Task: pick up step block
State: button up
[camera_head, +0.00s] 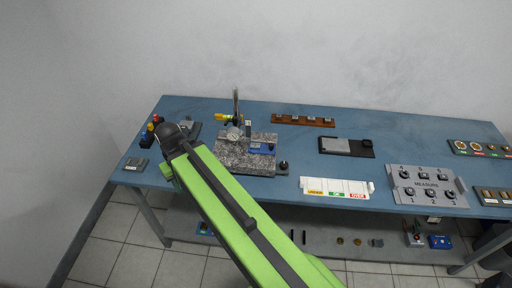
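I cannot tell for sure which piece is the step block. Several small blocks sit in a row on a brown rack (285,119) at the back middle of the blue table (300,155). A small dark grey block (135,164) lies alone near the table's left front corner. My green arm reaches from the bottom of the picture to a black joint over the table's left part. My gripper does not show; the arm may hide it.
A speckled granite plate (240,162) carries an upright gauge stand (236,105). Small coloured pieces stand at the left edge. A lower shelf holds small items.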

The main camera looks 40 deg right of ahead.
aim_at(254, 146)
jog(key=u, duration=4.4)
jog(key=i, duration=0.1)
jog(key=z, duration=2.65)
jog(key=k, duration=0.95)
jog(key=z, duration=0.9)
jog(key=i, duration=1)
jog(key=u, duration=0.1)
